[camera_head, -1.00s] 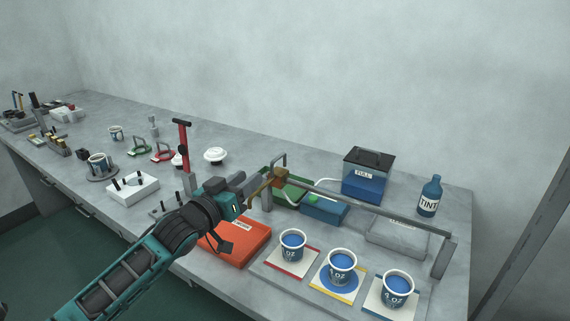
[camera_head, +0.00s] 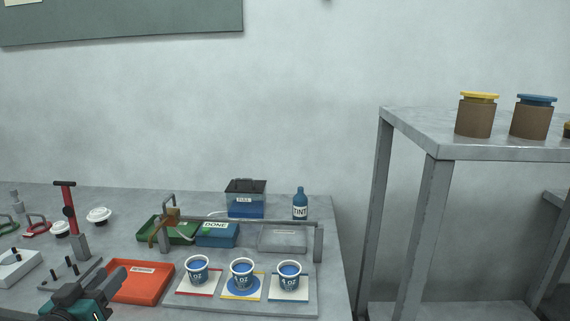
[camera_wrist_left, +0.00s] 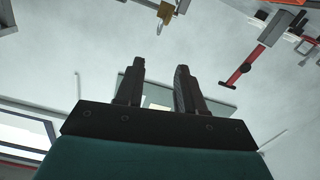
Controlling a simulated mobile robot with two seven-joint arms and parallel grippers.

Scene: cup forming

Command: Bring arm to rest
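My left gripper (camera_head: 118,276) is low at the left of the head view, beside the orange tray (camera_head: 142,281). In the left wrist view its two dark fingers (camera_wrist_left: 160,82) stand apart with nothing between them, and the wall is behind them. My right gripper is in neither view. On the bench, three cups of blue liquid stand in a row: a left cup (camera_head: 197,270), a middle cup (camera_head: 242,273) and a right cup (camera_head: 289,274). The left gripper is apart from them.
Behind the cups are a rail with a brown lever (camera_head: 160,231), a blue DONE box (camera_head: 217,235), a blue-filled tank (camera_head: 245,203) and a TINT bottle (camera_head: 300,206). A red-handled post (camera_head: 68,207) stands left. A metal shelf (camera_head: 470,146) holding jars rises right, past a gap.

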